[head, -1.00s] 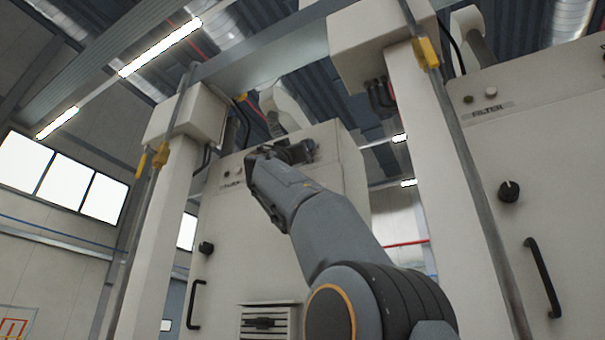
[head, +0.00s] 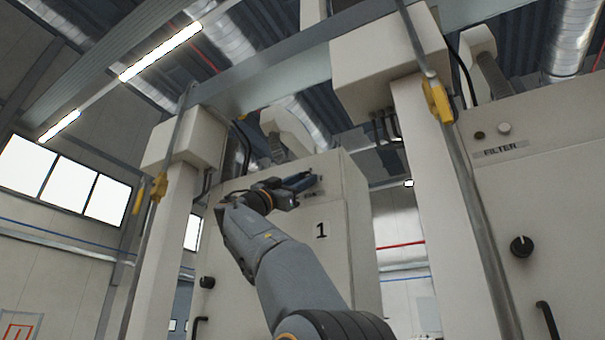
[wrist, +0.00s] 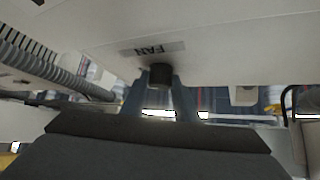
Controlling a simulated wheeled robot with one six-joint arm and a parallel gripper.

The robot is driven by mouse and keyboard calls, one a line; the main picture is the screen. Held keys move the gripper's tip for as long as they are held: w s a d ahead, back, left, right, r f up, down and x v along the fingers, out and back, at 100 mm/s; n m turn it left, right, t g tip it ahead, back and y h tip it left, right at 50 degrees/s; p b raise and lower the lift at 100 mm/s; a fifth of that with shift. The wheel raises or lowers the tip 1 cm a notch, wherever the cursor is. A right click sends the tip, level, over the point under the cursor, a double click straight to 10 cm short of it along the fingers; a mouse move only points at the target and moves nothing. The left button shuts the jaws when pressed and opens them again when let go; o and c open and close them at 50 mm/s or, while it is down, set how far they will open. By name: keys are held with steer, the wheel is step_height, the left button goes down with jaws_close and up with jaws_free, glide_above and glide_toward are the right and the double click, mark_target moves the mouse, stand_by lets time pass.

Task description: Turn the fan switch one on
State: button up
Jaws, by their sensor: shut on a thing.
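The fan switch (wrist: 160,76) is a short black knob on a pale panel, below the FAN label (wrist: 153,49), in the wrist view. My gripper (wrist: 159,88) has one finger on each side of it and is shut on it. In the head view my gripper (head: 306,182) is at the upper right front of the cabinet marked 1 (head: 335,275) and hides the knob. Which way the knob is turned cannot be told.
A second cabinet marked FILTER (head: 560,220) with a black knob (head: 521,246) stands at the right. Pale posts (head: 425,200) with metal rods stand in front of the cabinets. A ribbed grey hose (wrist: 50,65) runs at the left of the wrist view.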

steer(key=shift+w+f+g, duration=0.2)
steer(key=shift+g, duration=0.1)
steer(key=o, duration=1)
steer(key=shift+o, duration=0.3)
steer(key=shift+s+r, duration=0.1)
steer(key=b+v, duration=0.6)
steer(key=v, duration=0.1)
steer(key=shift+a+f, duration=0.25)
steer(key=shift+a, duration=0.05)
steer(key=shift+s, duration=0.15)
